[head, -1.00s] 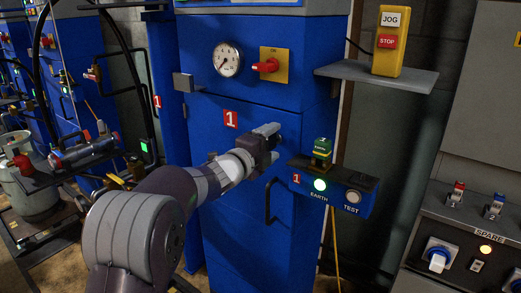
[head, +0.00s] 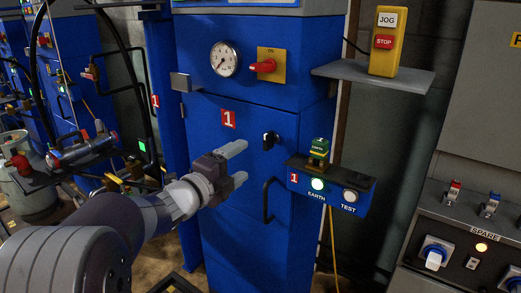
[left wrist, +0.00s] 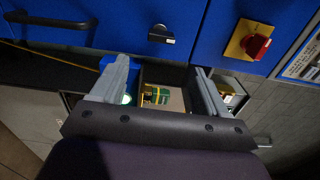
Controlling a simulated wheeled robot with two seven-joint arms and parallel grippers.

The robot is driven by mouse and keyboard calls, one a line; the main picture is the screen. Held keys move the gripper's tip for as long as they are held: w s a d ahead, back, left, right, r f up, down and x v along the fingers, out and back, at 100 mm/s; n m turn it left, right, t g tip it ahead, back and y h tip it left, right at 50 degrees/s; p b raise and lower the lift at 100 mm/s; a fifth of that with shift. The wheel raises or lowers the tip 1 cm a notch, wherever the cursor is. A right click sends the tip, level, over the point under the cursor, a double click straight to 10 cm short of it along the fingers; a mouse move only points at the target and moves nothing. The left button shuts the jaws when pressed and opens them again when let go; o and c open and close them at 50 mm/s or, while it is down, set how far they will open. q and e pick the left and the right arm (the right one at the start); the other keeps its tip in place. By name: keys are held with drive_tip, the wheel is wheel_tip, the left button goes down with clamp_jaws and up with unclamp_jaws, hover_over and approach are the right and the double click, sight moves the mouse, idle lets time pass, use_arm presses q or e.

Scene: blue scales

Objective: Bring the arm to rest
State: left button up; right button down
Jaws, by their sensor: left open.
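My left arm comes in from the lower left in the head view. Its gripper (head: 242,163) is open, with two grey fingers apart and nothing between them. It is in front of the blue cabinet (head: 225,225) marked 1, left of the black knob (head: 270,140) on the door, and apart from the knob. In the left wrist view the fingers (left wrist: 163,76) are spread, with the black knob (left wrist: 162,35) beyond them. My right gripper is not in view.
A small blue box (head: 330,192) with a lit EARTH lamp and a green block (head: 319,148) juts out at right. A black door handle (head: 267,200) is below the knob. A grey shelf (head: 345,70) holds a yellow JOG/STOP box (head: 388,40). A gas cylinder (head: 35,195) stands left.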

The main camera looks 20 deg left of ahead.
use_arm(q)
drive_tip(key=s+a+f+n+g+y, duration=0.2)
drive_tip(key=a+f+n+g+y, duration=0.15)
drive_tip(key=f+n, duration=0.35)
drive_tip(key=s+a+f+n+g+y, duration=0.25)
drive_tip(key=a+f+n+y, duration=0.2)
drive_tip(key=f+n, duration=0.3)
drive_tip(key=s+d+f+n+g+h, duration=0.1)
drive_tip(key=s+d+f+n+g, duration=0.4)
drive_tip(key=s, duration=0.5)
drive_tip(key=s+d+f+n+g+h, duration=0.1)
drive_tip(key=s+d+f+n+g, duration=0.2)
drive_tip(key=s+d+f+g, duration=0.5)
wheel_tip(320, 180, up, 30)
drive_tip(key=s+a+t+p, duration=0.1)
drive_tip(key=t+p, duration=0.2)
drive_tip(key=p, duration=2.5)
drive_tip(key=shift+a+f, duration=0.2)
drive_tip(key=shift+f, duration=0.05)
drive_tip(key=shift+m, duration=0.25)
